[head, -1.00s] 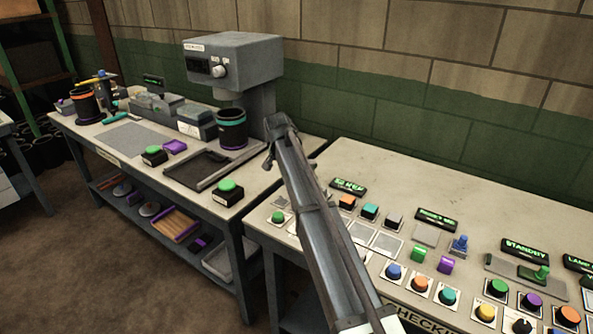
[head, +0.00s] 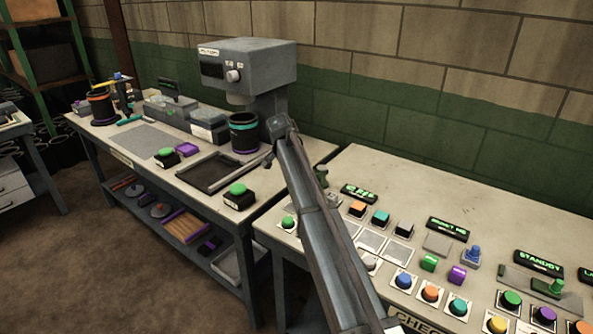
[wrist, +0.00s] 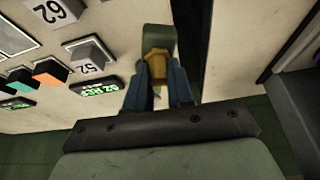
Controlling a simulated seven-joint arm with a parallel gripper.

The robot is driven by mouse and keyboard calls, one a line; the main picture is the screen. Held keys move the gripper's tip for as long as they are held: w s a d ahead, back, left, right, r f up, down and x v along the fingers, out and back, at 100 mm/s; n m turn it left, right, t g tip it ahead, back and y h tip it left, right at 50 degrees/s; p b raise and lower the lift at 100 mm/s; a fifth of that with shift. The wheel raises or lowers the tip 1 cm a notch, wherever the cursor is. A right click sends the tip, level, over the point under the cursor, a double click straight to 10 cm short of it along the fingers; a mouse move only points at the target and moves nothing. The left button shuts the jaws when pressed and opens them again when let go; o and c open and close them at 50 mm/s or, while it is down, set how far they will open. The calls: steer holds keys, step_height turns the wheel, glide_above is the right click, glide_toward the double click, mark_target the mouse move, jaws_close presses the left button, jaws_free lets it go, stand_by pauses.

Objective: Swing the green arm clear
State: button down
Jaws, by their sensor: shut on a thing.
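In the wrist view my gripper (wrist: 158,70) is shut on the green arm (wrist: 158,35), with one blue-grey finger on each side of its brass-coloured part (wrist: 157,62). The dull green end shows just beyond the fingertips. In the head view a small dark green piece (head: 321,173), probably the same arm, shows just right of my forearm. My gripper is hidden there behind my forearm, and how far the green arm is turned cannot be told.
A lit green display (wrist: 97,90) and a block marked 52 (wrist: 90,55) lie close left of my fingers. Several coloured buttons and blocks cover the right bench (head: 400,180). A dark gap separates the benches. A grey machine (head: 250,70) stands on the left bench.

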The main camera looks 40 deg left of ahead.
steer(key=c, duration=1)
jaws_free()
steer(key=shift+a, duration=0.1)
steer(key=shift+r, duration=0.1)
steer(key=v, duration=1.3)
steer(key=shift+s+r, duration=0.15)
steer(key=shift+r, duration=0.15)
